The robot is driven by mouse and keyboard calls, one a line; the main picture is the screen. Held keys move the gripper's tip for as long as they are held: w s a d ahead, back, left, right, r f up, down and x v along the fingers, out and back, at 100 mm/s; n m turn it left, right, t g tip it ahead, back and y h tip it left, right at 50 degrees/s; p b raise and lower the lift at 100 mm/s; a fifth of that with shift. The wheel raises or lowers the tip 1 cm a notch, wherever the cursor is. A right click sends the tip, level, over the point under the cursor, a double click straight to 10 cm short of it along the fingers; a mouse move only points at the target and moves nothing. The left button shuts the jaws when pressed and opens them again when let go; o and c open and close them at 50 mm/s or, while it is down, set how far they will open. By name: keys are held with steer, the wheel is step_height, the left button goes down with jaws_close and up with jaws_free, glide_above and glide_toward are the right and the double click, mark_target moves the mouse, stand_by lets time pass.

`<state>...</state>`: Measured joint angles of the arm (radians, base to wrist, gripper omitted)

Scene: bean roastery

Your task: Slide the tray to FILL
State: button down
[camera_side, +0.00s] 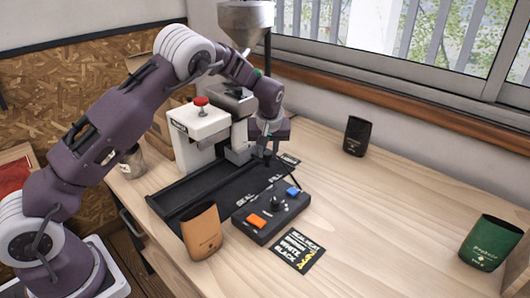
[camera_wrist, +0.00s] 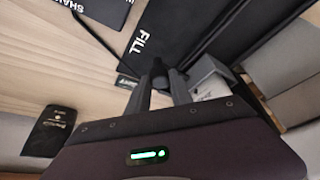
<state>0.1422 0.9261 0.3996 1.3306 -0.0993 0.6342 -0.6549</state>
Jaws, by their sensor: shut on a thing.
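A long black tray track (camera_side: 180,195) runs along the table, with white station words on its edge; FILL reads clearly on the black surface (camera_wrist: 215,38) in the wrist view. My gripper (camera_side: 268,153) is low at the track's far right end, beside the white machine. In the wrist view my gripper (camera_wrist: 163,85) has its fingers close together on a small dark knob (camera_wrist: 160,69), near the FILL word. The knob looks like the tray's handle, but the tray body is mostly hidden and I cannot tell its edges from the track.
A white sealing machine (camera_side: 198,122) with a red knob stands behind the track, under a metal hopper (camera_side: 245,20). A brown pouch (camera_side: 201,232) and a button box (camera_side: 268,222) stand in front. A black pouch (camera_side: 356,136) and green pouch (camera_side: 490,243) stand right. The table's right middle is clear.

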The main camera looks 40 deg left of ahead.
steer(key=shift+w+r, duration=0.1)
steer(key=shift+w, duration=0.2)
steer(key=c, duration=1.2)
jaws_free()
steer(key=shift+c, duration=0.2)
steer(key=shift+o, duration=0.5)
steer(key=shift+s, duration=0.1)
steer(key=v, duration=0.7)
